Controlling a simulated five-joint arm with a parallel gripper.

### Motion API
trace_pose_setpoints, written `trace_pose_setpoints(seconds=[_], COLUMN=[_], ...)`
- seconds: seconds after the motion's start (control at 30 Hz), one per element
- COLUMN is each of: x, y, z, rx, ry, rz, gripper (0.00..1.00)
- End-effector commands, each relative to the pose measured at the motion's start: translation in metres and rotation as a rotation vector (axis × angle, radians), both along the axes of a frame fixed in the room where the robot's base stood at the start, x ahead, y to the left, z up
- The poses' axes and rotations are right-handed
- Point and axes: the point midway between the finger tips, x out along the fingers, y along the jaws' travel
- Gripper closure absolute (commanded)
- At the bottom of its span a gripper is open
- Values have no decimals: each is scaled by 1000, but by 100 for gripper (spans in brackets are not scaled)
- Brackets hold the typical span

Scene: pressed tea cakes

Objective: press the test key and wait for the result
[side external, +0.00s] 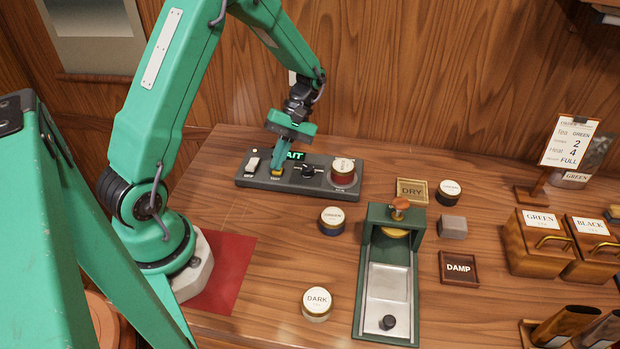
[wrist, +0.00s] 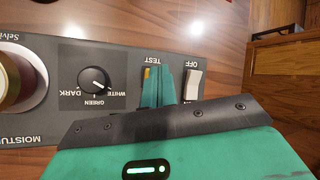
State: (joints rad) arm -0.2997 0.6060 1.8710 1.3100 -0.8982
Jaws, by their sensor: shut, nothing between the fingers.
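The dark moisture meter (side external: 320,183) lies at the back of the bench. Its yellow test key (side external: 277,172) also shows in the wrist view (wrist: 147,73), partly covered by my fingers. My gripper (side external: 279,163) is shut and empty, pointing down with its tips at the key. I cannot tell how far the key is pressed. The green lit display (side external: 296,156) shows "AIT", its left end hidden by my gripper. In the wrist view my gripper (wrist: 165,80) is beside the white power switch (wrist: 194,82) and the selector dial (wrist: 94,81). A pale-lidded tin (side external: 343,166) sits in the meter's round well.
A green press (side external: 371,300) stands in front of the meter. Tins (side external: 332,220) and a DARK tin (side external: 317,303) stand nearby. The DRY tray (side external: 412,191) and DAMP tray (side external: 459,268) are to the right. GREEN and BLACK boxes (side external: 540,240) stand farther right, below a card (side external: 568,142).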

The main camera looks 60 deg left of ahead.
Motion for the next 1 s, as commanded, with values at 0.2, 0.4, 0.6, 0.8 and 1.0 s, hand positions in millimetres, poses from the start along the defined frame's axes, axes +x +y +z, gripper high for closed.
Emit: trace_pose_setpoints(seconds=[0.2, 0.4, 0.6, 0.8, 1.0], x=[0, 0, 0, 0, 0], y=[0, 0, 0, 0, 0], z=[-2, -2, 0, 7, 14], rx=[-1, 0, 0, 0, 1], ry=[1, 1, 0, 0, -1], rz=[0, 0, 0, 0, 0], gripper=[100, 100, 100, 100, 100])
